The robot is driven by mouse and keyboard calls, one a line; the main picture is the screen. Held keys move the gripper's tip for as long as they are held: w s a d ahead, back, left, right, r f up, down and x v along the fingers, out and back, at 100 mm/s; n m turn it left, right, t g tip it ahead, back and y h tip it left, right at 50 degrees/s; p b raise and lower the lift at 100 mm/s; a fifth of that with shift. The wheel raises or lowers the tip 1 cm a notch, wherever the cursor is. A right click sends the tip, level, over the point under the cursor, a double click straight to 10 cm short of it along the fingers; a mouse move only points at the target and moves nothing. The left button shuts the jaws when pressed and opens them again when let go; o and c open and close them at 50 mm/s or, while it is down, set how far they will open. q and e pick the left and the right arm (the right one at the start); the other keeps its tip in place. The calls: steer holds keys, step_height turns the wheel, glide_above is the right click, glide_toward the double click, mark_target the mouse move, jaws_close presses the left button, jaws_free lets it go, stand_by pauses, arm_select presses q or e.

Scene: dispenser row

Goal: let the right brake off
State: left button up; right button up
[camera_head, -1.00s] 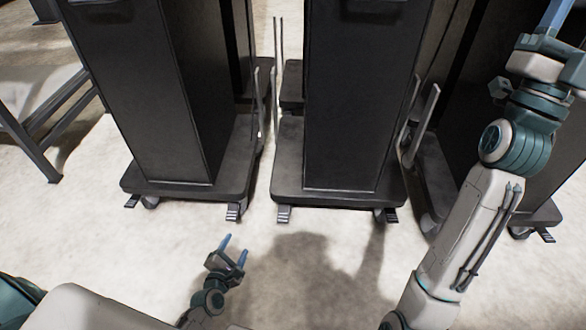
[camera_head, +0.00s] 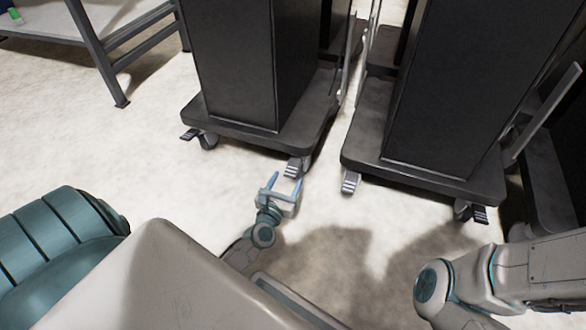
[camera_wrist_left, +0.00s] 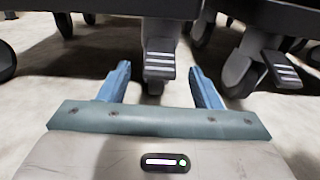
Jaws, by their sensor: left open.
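The dark dispenser cart at the left (camera_head: 250,141) has a ridged brake pedal (camera_head: 293,171) by its right front wheel and another pedal (camera_head: 189,135) by its left front wheel. My left gripper (camera_head: 286,180) is open just in front of the right pedal, low over the floor. In the left wrist view, that pedal (camera_wrist_left: 160,66) lies between the two blue fingertips (camera_wrist_left: 160,72), with a gap on each side. The fingers hold nothing. I cannot tell whether the pedal is pressed down. My right arm shows at the right edge; its gripper is out of view.
A second dark cart (camera_head: 425,176) stands close on the right, with pedals at its left (camera_head: 350,182) and right (camera_head: 471,211) front wheels. In the left wrist view, a neighbouring pedal (camera_wrist_left: 281,70) is right of my fingers. A metal-legged table (camera_head: 100,60) stands back left. The floor in front is clear.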

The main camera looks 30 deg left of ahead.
mark_target(291, 172)
arm_select(q)
steer(key=x, duration=0.6)
steer(key=shift+w+b, duration=0.1)
steer(key=shift+b, duration=0.2)
steer(key=shift+c, duration=0.5)
